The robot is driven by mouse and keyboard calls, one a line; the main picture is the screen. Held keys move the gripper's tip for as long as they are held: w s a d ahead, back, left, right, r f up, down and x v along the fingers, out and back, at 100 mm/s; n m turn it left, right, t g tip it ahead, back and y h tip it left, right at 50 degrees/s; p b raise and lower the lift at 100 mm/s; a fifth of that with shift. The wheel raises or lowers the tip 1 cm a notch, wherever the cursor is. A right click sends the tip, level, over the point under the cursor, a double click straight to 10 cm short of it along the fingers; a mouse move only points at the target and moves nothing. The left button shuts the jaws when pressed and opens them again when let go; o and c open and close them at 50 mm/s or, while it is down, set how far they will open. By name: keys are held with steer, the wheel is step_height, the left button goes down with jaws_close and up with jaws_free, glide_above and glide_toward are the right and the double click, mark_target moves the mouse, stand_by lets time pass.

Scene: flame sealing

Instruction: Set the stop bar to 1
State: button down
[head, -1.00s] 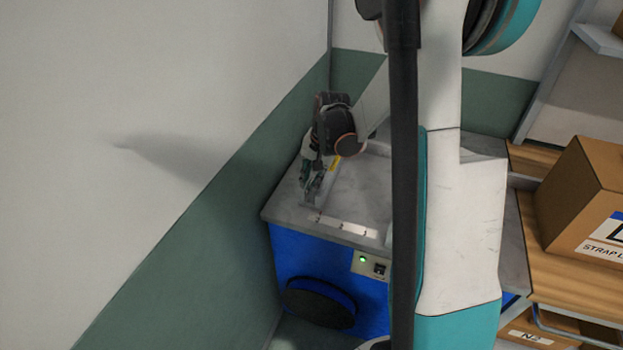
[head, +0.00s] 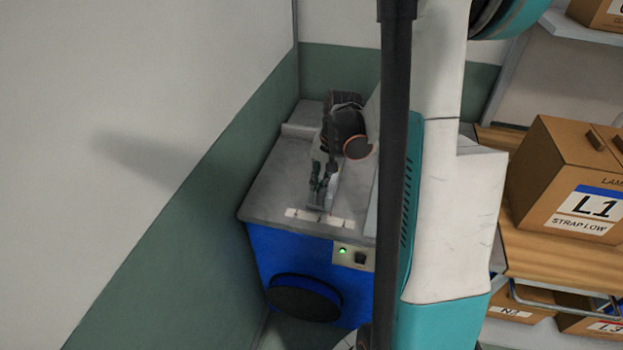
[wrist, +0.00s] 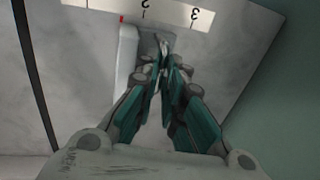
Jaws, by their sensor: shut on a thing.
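The stop bar (wrist: 128,60) is a pale bar on the grey bench top (head: 270,185). It also shows in the head view (head: 330,196), partly behind my gripper. A white scale strip (head: 301,214) runs along the bench's front edge. In the wrist view the strip (wrist: 222,18) shows upside-down numerals 2 and 3; the 1 is not readable. A red mark at the bar's end lies just left of the 2 there, on the side away from the 3. My gripper (wrist: 164,50) is shut on the stop bar near its scale end; its fingers hide the grip point.
The bench has a blue front (head: 265,255) with a green lamp (head: 343,251) and a black switch. A wall stands close on the left. Cardboard boxes (head: 560,170) sit on wooden shelving at right. My arm hides the bench's right part.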

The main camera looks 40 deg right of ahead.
steer(key=c, duration=2)
jaws_free()
steer(key=shift+o, duration=0.2)
steer(key=shift+r, duration=0.15)
step_height(320, 180, up, 10)
